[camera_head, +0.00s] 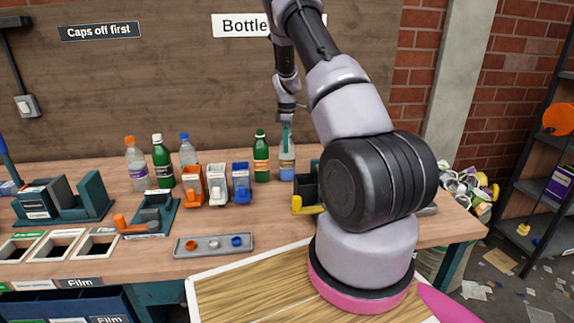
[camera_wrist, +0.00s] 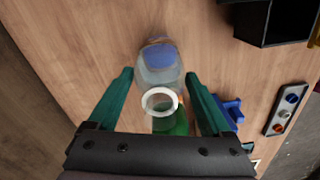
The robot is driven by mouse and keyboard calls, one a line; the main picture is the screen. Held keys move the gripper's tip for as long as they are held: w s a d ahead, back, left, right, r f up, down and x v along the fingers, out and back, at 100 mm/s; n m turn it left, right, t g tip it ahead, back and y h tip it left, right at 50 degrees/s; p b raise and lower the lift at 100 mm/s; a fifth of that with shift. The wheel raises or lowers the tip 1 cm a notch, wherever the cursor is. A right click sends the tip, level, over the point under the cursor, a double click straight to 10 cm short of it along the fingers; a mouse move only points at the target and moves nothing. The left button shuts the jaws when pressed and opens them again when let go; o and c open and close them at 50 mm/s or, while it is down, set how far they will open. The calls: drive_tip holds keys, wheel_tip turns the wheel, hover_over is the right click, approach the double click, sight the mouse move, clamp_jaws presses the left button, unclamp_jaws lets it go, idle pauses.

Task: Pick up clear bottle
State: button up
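A clear bottle (camera_head: 287,165) with a blue label stands at the back of the bench, directly under my gripper (camera_head: 286,138). In the wrist view the clear bottle (camera_wrist: 158,68) shows its uncapped white neck ring and lies between the teal fingers of my gripper (camera_wrist: 160,76). The fingers are apart, with a narrow gap on each side of the bottle. Two other clear bottles stand farther left, one with an orange cap (camera_head: 135,165) and one with a blue cap (camera_head: 187,150).
A green bottle (camera_head: 261,157) stands close on the left; another green bottle (camera_head: 162,162) is farther left. Orange, white and blue holders (camera_head: 215,185) stand in front. A black and yellow fixture (camera_head: 306,190) is close on the right. A grey tray (camera_head: 213,244) lies near the front edge.

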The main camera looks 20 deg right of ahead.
clamp_jaws()
drive_tip(key=shift+r, duration=0.1)
